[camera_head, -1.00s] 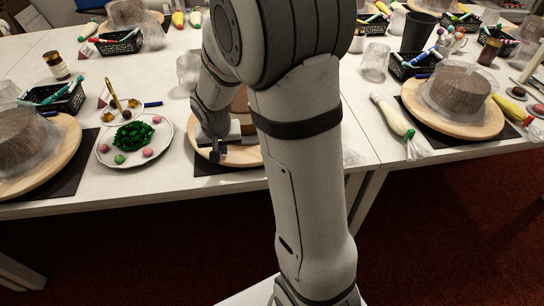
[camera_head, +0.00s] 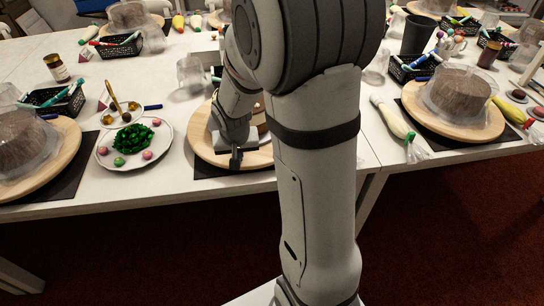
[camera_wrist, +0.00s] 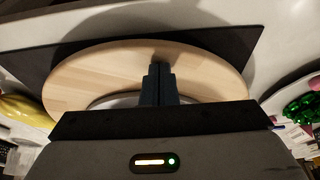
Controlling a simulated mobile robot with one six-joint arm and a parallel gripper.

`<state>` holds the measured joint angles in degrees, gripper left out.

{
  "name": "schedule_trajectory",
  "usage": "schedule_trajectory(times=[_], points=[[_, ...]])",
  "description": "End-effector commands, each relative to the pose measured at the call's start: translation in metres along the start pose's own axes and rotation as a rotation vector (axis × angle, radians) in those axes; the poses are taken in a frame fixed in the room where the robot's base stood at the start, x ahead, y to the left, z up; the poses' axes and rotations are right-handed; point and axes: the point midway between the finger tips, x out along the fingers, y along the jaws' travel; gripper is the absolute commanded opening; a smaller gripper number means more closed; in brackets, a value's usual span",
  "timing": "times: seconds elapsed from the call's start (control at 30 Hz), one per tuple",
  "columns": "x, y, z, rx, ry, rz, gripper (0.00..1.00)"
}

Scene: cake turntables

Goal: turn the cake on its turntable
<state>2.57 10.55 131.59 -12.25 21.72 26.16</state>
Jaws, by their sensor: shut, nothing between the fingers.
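A round light wooden turntable (camera_head: 203,143) stands on a dark mat (camera_head: 205,171) near the table's front edge. The brown cake (camera_head: 261,117) on it is mostly hidden behind my arm in the head view. My gripper (camera_head: 236,158) is low over the front part of the turntable. In the wrist view the turntable (camera_wrist: 90,77) fills the middle, with the dark mat (camera_wrist: 225,42) beyond it. My gripper (camera_wrist: 160,75) is shut, its two dark fingers together and nothing between them. Its tips overlap the board near its rim; whether they touch it I cannot tell.
A plate of green and pink sweets (camera_head: 134,145) stands left of the turntable. Covered cakes on turntables stand at left (camera_head: 62,150) and right (camera_head: 455,122). A piping bag (camera_head: 392,118) lies to the right. A clear cup (camera_head: 190,74) stands behind.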

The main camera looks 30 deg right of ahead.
Motion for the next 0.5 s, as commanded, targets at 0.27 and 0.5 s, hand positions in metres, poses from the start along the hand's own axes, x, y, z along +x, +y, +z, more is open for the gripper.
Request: schedule_trajectory(times=[0.27,0.5], points=[[-0.0002,0.0023,0.0011,0.001,0.0,0.0,0.0],[-0.0009,0.0082,0.0012,0.002,-0.001,0.0,0.0]])
